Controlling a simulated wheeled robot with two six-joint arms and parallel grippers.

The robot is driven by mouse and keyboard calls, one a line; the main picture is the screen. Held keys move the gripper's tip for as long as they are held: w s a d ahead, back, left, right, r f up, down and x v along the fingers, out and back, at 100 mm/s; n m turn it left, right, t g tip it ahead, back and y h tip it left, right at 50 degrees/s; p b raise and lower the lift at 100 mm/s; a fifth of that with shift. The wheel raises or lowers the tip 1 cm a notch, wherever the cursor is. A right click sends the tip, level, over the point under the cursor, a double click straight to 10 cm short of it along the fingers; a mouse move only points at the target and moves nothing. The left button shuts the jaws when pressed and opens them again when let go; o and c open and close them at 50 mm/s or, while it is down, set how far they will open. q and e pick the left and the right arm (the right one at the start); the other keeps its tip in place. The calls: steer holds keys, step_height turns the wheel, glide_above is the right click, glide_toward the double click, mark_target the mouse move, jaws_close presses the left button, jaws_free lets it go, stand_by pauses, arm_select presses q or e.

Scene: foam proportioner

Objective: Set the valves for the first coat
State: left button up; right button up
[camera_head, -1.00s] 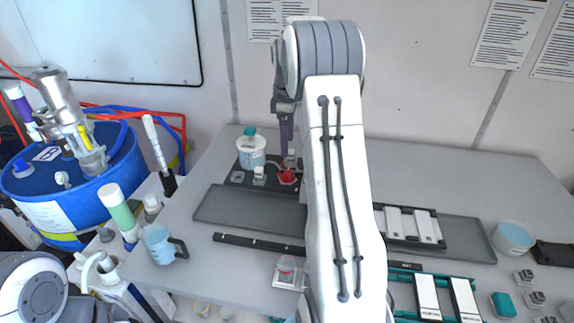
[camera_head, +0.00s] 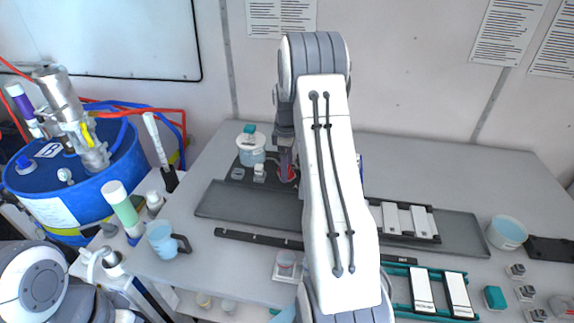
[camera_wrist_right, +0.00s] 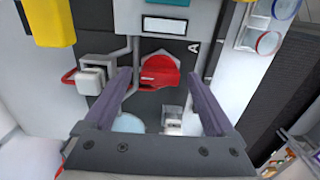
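A red valve knob (camera_wrist_right: 160,71) sits on a dark panel marked with the letter A in the right wrist view. The red knob (camera_head: 288,174) also shows in the head view, partly covered by my gripper. My right gripper (camera_wrist_right: 161,80) is open, its two purple fingers spread with the red knob between and beyond their tips; I cannot tell whether they touch it. A white square valve knob (camera_wrist_right: 92,78) with a red ring behind it is left of the fingers. A smaller pale knob (camera_wrist_right: 172,118) shows between the fingers. My left gripper is out of view.
A blue jug (camera_head: 161,240), a blue drum (camera_head: 75,190) and a pale blue tub (camera_head: 507,232) stand around. The bench's back right is clear.

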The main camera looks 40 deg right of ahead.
steer(key=c, duration=1.3)
steer(key=shift+m, duration=0.4)
steer(key=m, duration=0.3)
steer(key=shift+m, duration=0.4)
steer(key=m, duration=0.4)
steer(key=shift+r, duration=0.1)
steer(key=m, duration=0.5)
steer(key=shift+w, duration=0.1)
steer(key=shift+d+m+b, duration=0.1)
steer(key=shift+m+b, duration=0.2)
steer(key=shift+m, duration=1.9)
